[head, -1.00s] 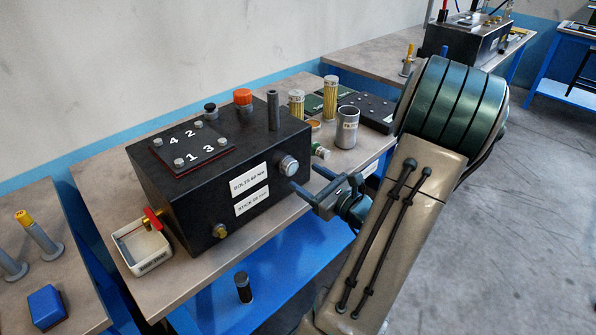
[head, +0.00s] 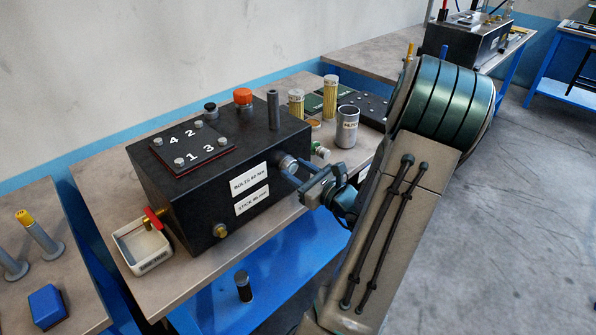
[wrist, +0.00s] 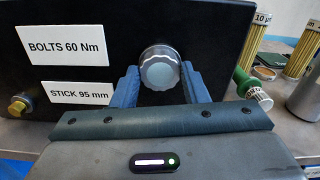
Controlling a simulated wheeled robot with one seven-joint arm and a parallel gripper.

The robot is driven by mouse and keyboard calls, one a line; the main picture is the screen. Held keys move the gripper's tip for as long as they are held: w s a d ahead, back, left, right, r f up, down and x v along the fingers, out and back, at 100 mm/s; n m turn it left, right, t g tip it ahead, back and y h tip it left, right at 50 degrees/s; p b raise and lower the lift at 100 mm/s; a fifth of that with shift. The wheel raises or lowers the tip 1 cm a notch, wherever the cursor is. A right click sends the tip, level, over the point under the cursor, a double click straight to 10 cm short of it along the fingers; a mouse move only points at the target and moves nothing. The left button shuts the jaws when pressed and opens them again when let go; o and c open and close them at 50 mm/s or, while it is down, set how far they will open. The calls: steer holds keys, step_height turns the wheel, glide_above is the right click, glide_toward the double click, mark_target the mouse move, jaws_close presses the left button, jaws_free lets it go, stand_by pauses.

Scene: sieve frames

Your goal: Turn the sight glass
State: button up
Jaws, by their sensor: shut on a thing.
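The sight glass (wrist: 160,72) is a round silver knurled fitting on the front face of the black box (wrist: 205,20). In the head view the sight glass (head: 287,163) is at the right end of that face, partly covered by my gripper (head: 291,175). In the wrist view the two blue fingers of my gripper (wrist: 159,82) stand on its left and right sides. The gripper is shut on it. The exact contact at the fingertips is hard to see.
Labels read BOLTS 60 Nm (head: 249,181) and STICK 95 mm (head: 252,200). A brass plug (head: 220,230) is low on the front face. A white tray (head: 160,262) sits below a red-handled valve (head: 153,218).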

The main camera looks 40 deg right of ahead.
steer(key=shift+p, duration=0.3)
steer(key=m+p, duration=0.3)
steer(key=p, duration=0.1)
steer(key=shift+r+m, duration=0.25)
steer(key=shift+m, duration=0.15)
steer(key=m+p, duration=0.4)
steer(key=shift+m+p, duration=0.3)
steer(key=shift+p, duration=0.05)
steer(key=m+p, duration=0.5)
steer(key=shift+d+f, duration=0.1)
steer(key=shift+f+m+p, duration=0.2)
steer(key=shift+m+p, duration=0.9)
steer(key=shift+m, duration=0.6)
steer(key=o, duration=1)
steer(key=shift+c, duration=0.2)
steer(key=shift+s, duration=0.1)
